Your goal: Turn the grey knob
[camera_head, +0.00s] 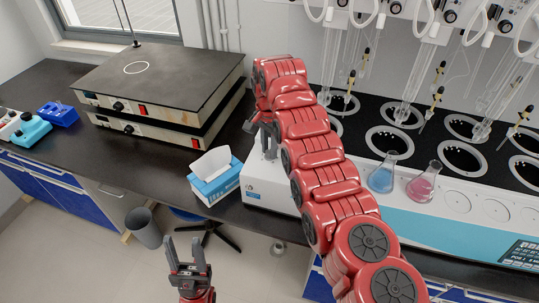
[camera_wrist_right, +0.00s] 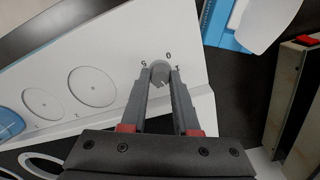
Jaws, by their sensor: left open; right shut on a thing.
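The grey knob (camera_wrist_right: 160,72) sits on the white top of the distiller (camera_wrist_right: 120,60), with small printed marks around it. My right gripper (camera_wrist_right: 160,80) is shut on the knob, one finger on each side of it. In the head view my red right arm reaches over the left end of the distiller (camera_head: 440,232), and its gripper (camera_head: 269,141) is partly hidden behind the arm; the knob is hidden there. My left gripper (camera_head: 188,254) is open and empty, low in front of the bench, apart from everything.
A tissue box (camera_head: 215,178) stands just left of the distiller. Two stacked hotplates (camera_head: 165,88) stand further left. Blue (camera_head: 382,178) and pink (camera_head: 421,187) flasks stand on the distiller, below glassware. A bin (camera_head: 143,228) is on the floor.

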